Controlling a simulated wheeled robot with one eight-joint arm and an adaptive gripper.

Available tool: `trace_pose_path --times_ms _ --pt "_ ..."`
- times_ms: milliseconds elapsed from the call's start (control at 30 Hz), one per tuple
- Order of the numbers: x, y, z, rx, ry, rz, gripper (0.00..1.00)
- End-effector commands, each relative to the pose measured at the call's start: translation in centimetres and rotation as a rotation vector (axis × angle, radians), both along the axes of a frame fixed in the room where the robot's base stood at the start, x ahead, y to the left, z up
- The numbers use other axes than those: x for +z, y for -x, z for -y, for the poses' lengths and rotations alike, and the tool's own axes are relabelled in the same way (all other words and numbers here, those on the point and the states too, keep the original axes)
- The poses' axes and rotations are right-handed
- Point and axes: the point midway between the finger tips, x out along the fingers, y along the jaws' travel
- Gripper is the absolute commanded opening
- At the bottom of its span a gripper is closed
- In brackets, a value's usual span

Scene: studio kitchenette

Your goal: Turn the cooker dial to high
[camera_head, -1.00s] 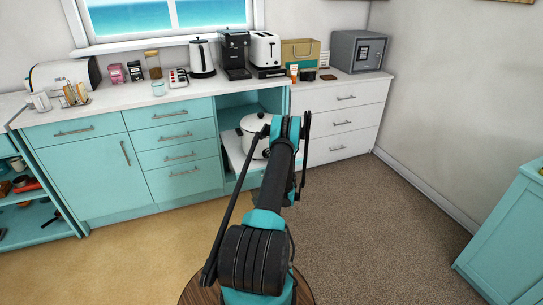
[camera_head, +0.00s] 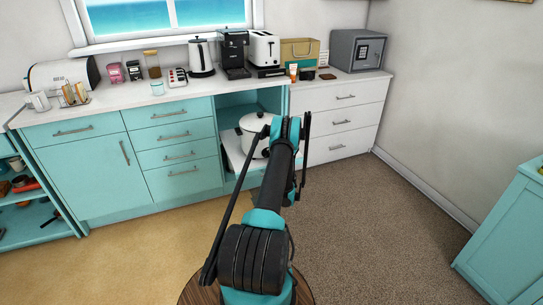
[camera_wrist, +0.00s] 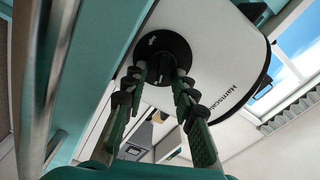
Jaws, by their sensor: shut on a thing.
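The white cooker (camera_head: 251,127) sits on a pulled-out white shelf in the teal cabinet opening, partly hidden by my arm. In the wrist view the cooker body (camera_wrist: 215,50) fills the upper middle, with dark lettering on its side. Its round black dial (camera_wrist: 162,42) has small white markings, too small to read. My gripper (camera_wrist: 163,72) is shut on the dial's knob, with a green-and-black finger at either side of it. The fingertips partly cover the knob, so its setting cannot be told.
The shelf (camera_head: 234,157) lies beneath the cooker. White drawers (camera_head: 342,120) stand to its right and teal drawers (camera_head: 177,153) to its left. The counter above holds a kettle (camera_head: 201,57), a coffee machine, a toaster and a safe (camera_head: 356,50). The floor in front is clear.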

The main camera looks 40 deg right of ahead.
Motion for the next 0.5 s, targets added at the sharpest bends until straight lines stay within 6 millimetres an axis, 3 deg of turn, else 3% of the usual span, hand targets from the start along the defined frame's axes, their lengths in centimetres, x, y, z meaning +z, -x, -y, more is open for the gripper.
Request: trace_pose_path --times_ms 467,500 --pt "0.07 0.10 0.07 -0.001 -0.020 0.006 0.00" --pt "0.07 0.10 0.07 -0.001 -0.020 0.006 0.29"
